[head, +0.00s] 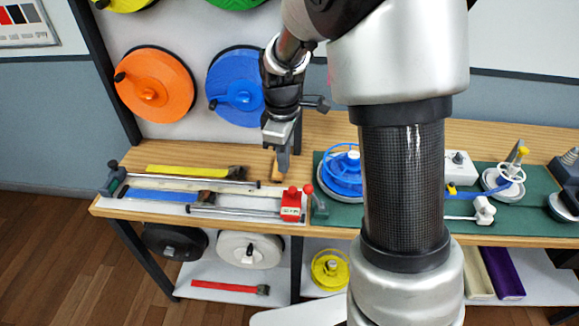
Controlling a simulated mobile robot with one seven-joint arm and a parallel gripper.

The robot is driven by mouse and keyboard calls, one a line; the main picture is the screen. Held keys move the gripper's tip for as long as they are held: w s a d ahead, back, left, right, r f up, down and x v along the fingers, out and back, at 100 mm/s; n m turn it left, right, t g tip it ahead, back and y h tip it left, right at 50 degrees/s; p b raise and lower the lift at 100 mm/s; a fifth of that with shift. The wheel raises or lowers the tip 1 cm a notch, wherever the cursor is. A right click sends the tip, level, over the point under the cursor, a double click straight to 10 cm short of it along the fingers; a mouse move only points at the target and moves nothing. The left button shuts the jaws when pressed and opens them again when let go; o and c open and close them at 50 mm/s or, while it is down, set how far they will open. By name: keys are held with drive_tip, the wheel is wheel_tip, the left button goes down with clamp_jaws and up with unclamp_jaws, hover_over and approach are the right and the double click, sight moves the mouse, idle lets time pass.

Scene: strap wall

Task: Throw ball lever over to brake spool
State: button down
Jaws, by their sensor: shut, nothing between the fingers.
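My gripper (282,166) points down over the bench, just behind the strap rack, with its fingers shut and empty. To its right and nearer the front, a small lever with a red ball (308,189) stands beside a dark green block. A red box (291,208) with a red knob on top sits just left of it. A blue spoked wheel (342,176) stands on the green mat, partly behind my arm. A yellow-topped lever (518,153) stands over a white disc at the right. I cannot tell which of these is the brake spool.
The wooden bench (215,128) carries a white rack with yellow and blue straps and metal rods. Orange (155,84) and blue (238,88) reels hang on the wall behind. A green mat (335,212) holds several fittings. My arm hides its middle.

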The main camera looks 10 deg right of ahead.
drive_tip(key=f, duration=0.9)
drive_tip(key=shift+w+d, duration=0.1)
drive_tip(key=shift+w, duration=0.1)
drive_tip(key=shift+s+d+r+p, duration=0.15)
drive_tip(key=shift+s+d+r, duration=0.2)
drive_tip(key=shift+d, duration=0.25)
drive_tip(key=shift+s+d+r+p, duration=0.15)
drive_tip(key=shift+s+d+r, duration=0.1)
drive_tip(key=shift+d+r, duration=0.25)
drive_tip(key=shift+s+d, duration=0.3)
drive_tip(key=shift+d, duration=0.25)
drive_tip(key=shift+d, duration=0.15)
drive_tip(key=d+y+b, duration=0.1)
drive_tip(key=b, duration=0.1)
drive_tip(key=s+d+t+y+b, duration=0.1)
drive_tip(key=y+b, duration=0.1)
drive_tip(key=b, duration=0.1)
drive_tip(key=d+r+y+b, duration=0.1)
drive_tip(key=d+b, duration=0.1)
drive_tip(key=b, duration=0.1)
drive_tip(key=shift+s+d+r, duration=0.1)
drive_tip(key=shift+s, duration=0.05)
drive_tip(key=s+d+t+y+b, duration=0.2)
drive_tip(key=d+y+b, duration=0.4)
drive_tip(key=b, duration=0.4)
drive_tip(key=shift+s+d, duration=0.2)
drive_tip(key=shift+d, duration=0.25)
